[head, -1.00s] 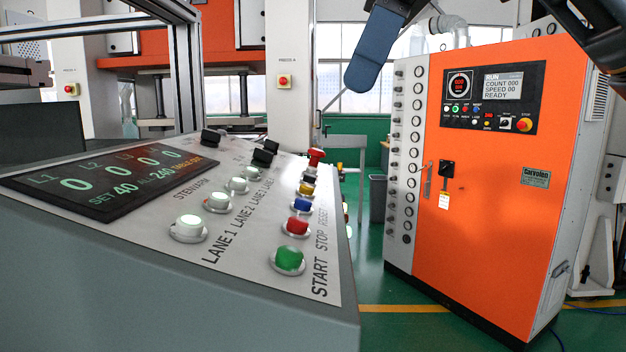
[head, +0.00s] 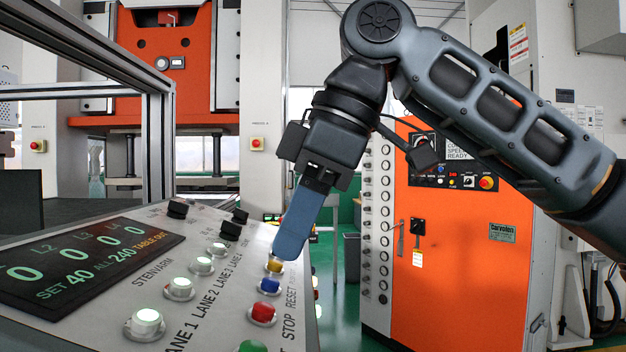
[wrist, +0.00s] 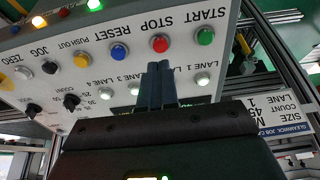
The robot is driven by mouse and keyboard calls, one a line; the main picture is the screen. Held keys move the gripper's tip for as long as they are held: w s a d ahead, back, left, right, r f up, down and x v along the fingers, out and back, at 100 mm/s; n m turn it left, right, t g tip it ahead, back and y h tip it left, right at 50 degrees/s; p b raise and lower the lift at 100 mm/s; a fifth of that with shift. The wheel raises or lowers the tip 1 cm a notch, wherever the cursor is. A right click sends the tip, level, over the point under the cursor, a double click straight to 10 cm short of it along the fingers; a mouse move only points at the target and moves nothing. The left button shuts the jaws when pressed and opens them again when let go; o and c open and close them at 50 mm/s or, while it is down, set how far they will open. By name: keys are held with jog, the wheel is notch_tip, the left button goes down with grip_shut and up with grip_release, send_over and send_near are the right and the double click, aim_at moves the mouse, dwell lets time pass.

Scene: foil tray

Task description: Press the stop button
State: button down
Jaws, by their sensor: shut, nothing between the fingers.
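The stop button is red (head: 263,312) and sits between the green start button (head: 252,347) and the blue reset button (head: 269,286) on the sloping control panel (head: 215,298). My gripper (head: 288,252) is shut and empty, pointing down over the panel. In the head view its fingertips overlap the area beside the yellow button (head: 275,267). In the wrist view the red button (wrist: 159,43) lies just past the fingertips (wrist: 158,66), with a gap in the picture. I cannot tell how high the tips are above the panel.
White lit lane buttons (head: 180,288) and black knobs (head: 178,208) stand on the panel near the display (head: 80,262). An orange cabinet (head: 460,270) with its own buttons stands behind. A metal post (head: 161,145) rises at the left.

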aim_at(265, 306)
jog(key=shift+d+p+x, duration=0.2)
jog(key=shift+p+x, duration=0.15)
jog(key=shift+x, duration=2.3)
jog(key=shift+f, duration=0.15)
